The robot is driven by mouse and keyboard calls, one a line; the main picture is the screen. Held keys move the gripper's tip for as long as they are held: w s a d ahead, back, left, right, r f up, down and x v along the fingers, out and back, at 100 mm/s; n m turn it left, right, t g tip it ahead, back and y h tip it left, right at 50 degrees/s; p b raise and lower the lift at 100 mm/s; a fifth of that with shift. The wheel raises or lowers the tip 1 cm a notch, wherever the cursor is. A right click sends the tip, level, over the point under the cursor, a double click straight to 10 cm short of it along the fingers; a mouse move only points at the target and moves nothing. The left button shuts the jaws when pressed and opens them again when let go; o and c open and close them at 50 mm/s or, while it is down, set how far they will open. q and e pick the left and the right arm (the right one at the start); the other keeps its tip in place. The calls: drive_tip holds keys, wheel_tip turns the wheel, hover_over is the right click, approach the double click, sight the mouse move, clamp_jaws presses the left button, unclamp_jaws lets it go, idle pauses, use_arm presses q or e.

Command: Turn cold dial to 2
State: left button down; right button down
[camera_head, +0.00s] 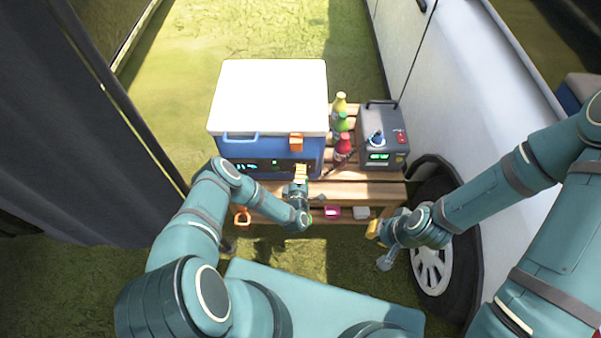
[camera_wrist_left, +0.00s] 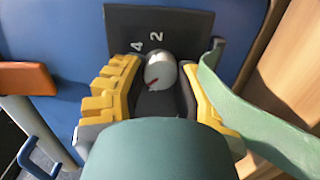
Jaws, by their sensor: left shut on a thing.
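The blue cooler (camera_head: 228,150) with a white lid (camera_head: 268,95) stands on a slatted wooden bench. My left gripper (camera_head: 301,172) is at the right part of its front face and hides the dial in the head view. In the left wrist view, the silver round dial (camera_wrist_left: 160,70) with a red mark sits on a dark panel (camera_wrist_left: 185,22) printed with 2 and 4. The red mark points to the lower left. My left gripper (camera_wrist_left: 160,84) is shut on the dial, with its yellow fingers on both sides. My right gripper (camera_head: 374,230) hangs at the bench's front right, apart from the cooler; its jaw state is unclear.
Red (camera_head: 343,150), green (camera_head: 342,122) and yellow (camera_head: 340,102) bottles and a grey power box (camera_head: 382,135) stand right of the cooler. An orange latch (camera_head: 296,142) hangs above the left gripper. A white vehicle (camera_head: 455,90) borders the right side.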

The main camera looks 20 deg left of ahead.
use_arm(q)
drive_tip(key=m, duration=0.5)
drive_tip(key=shift+w+r+m+y, duration=0.2)
drive_tip(key=shift+r+m+y, duration=0.1)
drive_tip(key=shift+m, duration=0.1)
drive_tip(key=m, duration=0.5)
drive_tip(key=shift+d+g+y+p, duration=0.1)
drive_tip(key=shift+g+y+p, duration=0.2)
drive_tip(key=shift+y, duration=0.1)
drive_tip(key=m, duration=0.5)
drive_tip(key=shift+w+d+m+y+b, duration=0.1)
drive_tip(key=shift+d+m+y+b, duration=0.05)
drive_tip(key=shift+m+y+b, duration=0.2)
drive_tip(key=m, duration=0.5)
drive_tip(key=shift+d+m+y, duration=0.1)
drive_tip(key=shift+m+y, duration=0.15)
drive_tip(key=shift+y, duration=0.1)
drive_tip(key=shift+m, duration=0.3)
drive_tip(key=c, duration=0.6)
unclamp_jaws()
drive_tip(key=shift+f, duration=0.15)
